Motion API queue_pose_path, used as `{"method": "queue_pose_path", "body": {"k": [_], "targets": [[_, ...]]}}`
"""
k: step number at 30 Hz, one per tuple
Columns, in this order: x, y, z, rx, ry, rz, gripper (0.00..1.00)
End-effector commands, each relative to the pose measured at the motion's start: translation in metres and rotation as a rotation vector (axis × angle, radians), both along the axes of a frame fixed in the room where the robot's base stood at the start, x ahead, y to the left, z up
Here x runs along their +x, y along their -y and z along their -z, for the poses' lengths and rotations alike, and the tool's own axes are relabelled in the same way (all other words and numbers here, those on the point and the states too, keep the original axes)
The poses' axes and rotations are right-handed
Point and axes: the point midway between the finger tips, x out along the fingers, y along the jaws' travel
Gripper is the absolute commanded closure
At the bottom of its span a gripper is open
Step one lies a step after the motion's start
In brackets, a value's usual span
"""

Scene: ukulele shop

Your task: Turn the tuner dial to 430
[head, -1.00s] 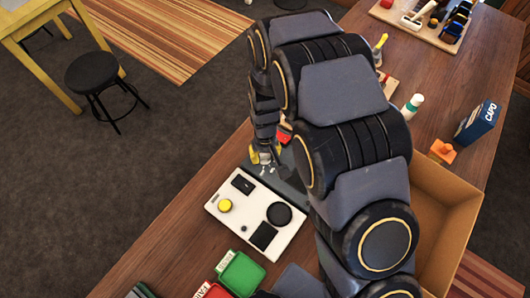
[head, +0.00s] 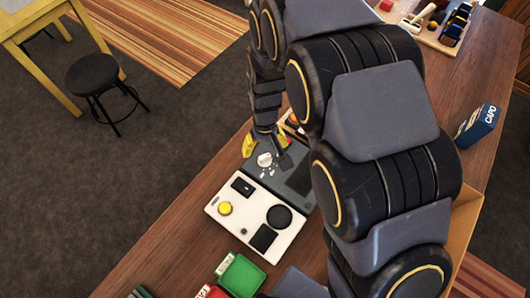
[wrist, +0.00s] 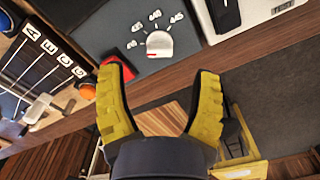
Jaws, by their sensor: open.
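The tuner is a dark grey panel (head: 291,172) on the wooden bench, and it also shows in the wrist view (wrist: 112,22). Its white dial (head: 264,160) is in plain sight in the wrist view (wrist: 160,43), with a red mark at its lower left edge. My gripper (head: 265,141) is open, with yellow-padded fingers. In the wrist view the gripper (wrist: 158,72) has nothing between its fingers, and the dial lies beyond the fingertips, apart from them.
A white box (head: 246,232) with a yellow button (head: 225,208) adjoins the panel. Green (head: 241,275) and red trays lie nearer. A lettered board with strings (wrist: 38,65) is left in the wrist view. A cardboard box (head: 467,215) and blue CAPO box (head: 477,128) stand right.

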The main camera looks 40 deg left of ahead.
Motion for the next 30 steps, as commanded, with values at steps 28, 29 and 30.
{"method": "queue_pose_path", "body": {"k": [28,29,30], "targets": [[-0.001,0.002,-0.025,-0.004,-0.004,-0.094,0.36],[-0.001,0.003,-0.021,-0.005,-0.004,-0.105,0.36],[-0.001,0.003,-0.018,-0.003,-0.002,-0.115,0.36]]}}
